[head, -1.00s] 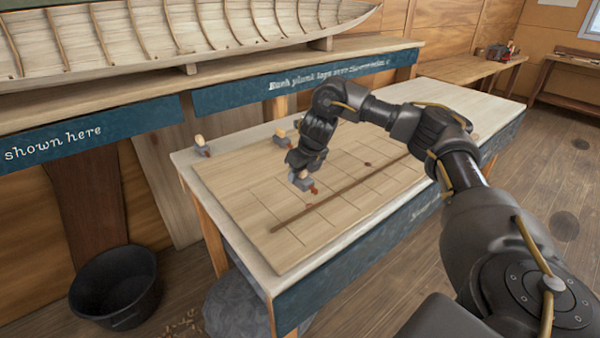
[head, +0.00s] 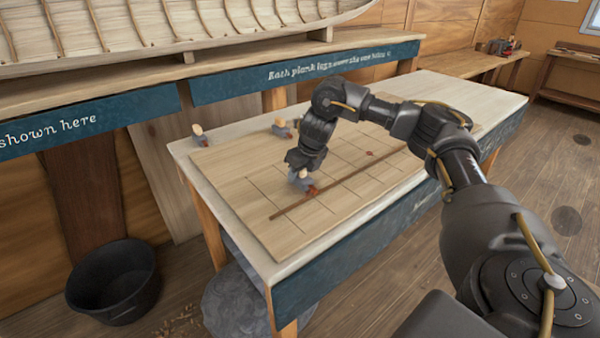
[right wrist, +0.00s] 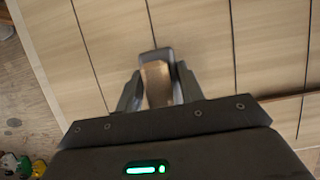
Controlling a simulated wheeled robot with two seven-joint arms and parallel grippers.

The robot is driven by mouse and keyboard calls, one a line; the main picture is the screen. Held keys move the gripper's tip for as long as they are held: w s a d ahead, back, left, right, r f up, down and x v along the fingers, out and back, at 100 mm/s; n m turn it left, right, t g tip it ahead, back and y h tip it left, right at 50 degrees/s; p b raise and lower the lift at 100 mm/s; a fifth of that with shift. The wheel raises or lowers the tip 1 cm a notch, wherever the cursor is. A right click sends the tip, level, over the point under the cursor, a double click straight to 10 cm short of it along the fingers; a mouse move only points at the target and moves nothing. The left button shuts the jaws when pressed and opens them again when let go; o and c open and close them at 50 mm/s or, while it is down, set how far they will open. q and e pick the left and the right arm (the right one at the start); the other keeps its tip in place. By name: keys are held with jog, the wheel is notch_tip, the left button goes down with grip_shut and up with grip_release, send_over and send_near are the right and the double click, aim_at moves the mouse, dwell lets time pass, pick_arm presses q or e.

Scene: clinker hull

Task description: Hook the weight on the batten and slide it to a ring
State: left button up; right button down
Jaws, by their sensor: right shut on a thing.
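My right gripper (head: 303,170) is shut on a weight (head: 303,184), a grey block with a wooden top and a reddish bit at its front. In the right wrist view, its wooden part (right wrist: 155,82) sits between my two fingers. The batten (head: 340,182) is a thin dark brown strip lying across the gridded board (head: 235,190). The held weight is just behind the batten near its left part; I cannot tell whether they touch. A small red mark (head: 371,153), perhaps a ring, shows on the board behind the batten. My left gripper is not in view.
Two more weights stand at the table's back, one at the left corner (head: 199,134) and one behind the board (head: 281,128). A wooden hull (head: 170,30) rests on the bench behind. A black tub (head: 113,283) stands on the floor. The board's front left is clear.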

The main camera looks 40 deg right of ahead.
jog(key=shift+w+a+r, duration=0.1)
jog(key=shift+w+r, duration=0.05)
jog(key=shift+f, duration=0.5)
dwell(1.0)
jog(key=shift+w, duration=0.1)
jog(key=shift+w, duration=0.6)
jog(key=shift+f+p, duration=0.15)
jog(key=shift+p, duration=0.3)
dwell(0.8)
jog(key=c, duration=0.9)
grip_release()
jog(key=shift+s, duration=0.1)
jog(key=shift+o, duration=0.4)
jog(key=shift+f, duration=0.15)
